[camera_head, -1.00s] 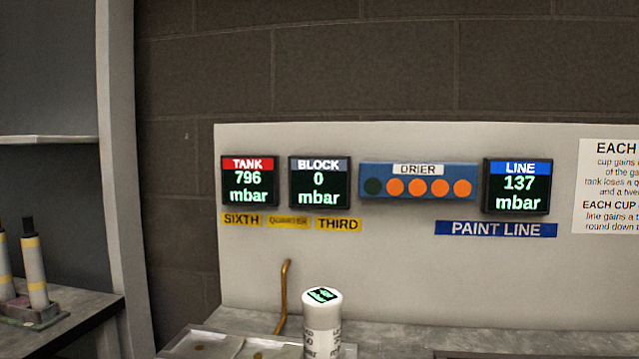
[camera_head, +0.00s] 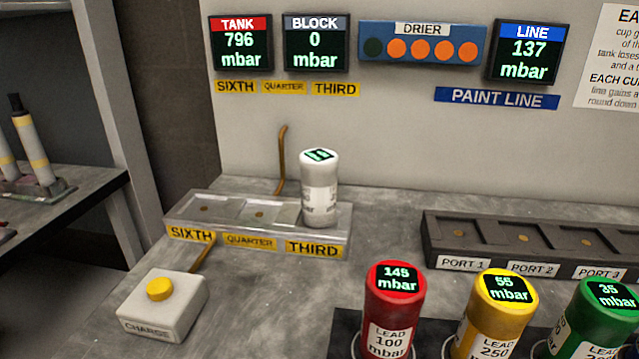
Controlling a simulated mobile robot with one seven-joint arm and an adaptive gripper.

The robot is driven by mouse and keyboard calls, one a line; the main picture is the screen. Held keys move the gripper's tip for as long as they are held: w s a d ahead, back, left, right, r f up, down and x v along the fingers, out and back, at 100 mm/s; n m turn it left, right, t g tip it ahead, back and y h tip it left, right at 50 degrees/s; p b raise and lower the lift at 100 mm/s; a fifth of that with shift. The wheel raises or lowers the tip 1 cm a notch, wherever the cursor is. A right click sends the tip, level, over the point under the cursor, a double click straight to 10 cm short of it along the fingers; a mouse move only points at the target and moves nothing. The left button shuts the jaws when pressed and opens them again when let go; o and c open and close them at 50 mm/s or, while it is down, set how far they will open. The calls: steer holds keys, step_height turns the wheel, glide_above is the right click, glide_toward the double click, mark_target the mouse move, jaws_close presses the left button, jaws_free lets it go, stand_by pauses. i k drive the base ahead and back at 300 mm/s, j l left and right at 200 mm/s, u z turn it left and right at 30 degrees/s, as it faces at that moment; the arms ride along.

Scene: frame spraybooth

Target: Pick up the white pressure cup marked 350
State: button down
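A white pressure cup (camera_head: 319,190) stands upright in the compartment labelled THIRD, at the right end of the clear charging block (camera_head: 180,214). Its top has a small dark display with green digits that I cannot read. The print on its side is too small and turned to read, so I cannot tell whether it says 350. The other two compartments, SIXTH and QUARTER, hold no cup. My gripper is not in view.
Red (camera_head: 394,310), yellow (camera_head: 490,325) and green (camera_head: 590,325) cups stand at the front right. An empty dark port rack (camera_head: 432,240) is behind them. A charge box (camera_head: 160,308) with a yellow button sits front left. A side shelf (camera_head: 85,205) holds yellow-banded cylinders.

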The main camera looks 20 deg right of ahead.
mark_target(318, 166)
steer(key=k+j, duration=0.15)
steer(key=j, duration=0.2)
steer(key=k+j, duration=0.1)
steer(key=j, duration=0.25)
steer(key=k+j+u, duration=0.1)
steer(key=j, duration=0.25)
steer(key=k+j, duration=0.2)
steer(key=j, duration=0.15)
steer(key=i+l, duration=0.4)
steer(key=i+u, duration=0.05)
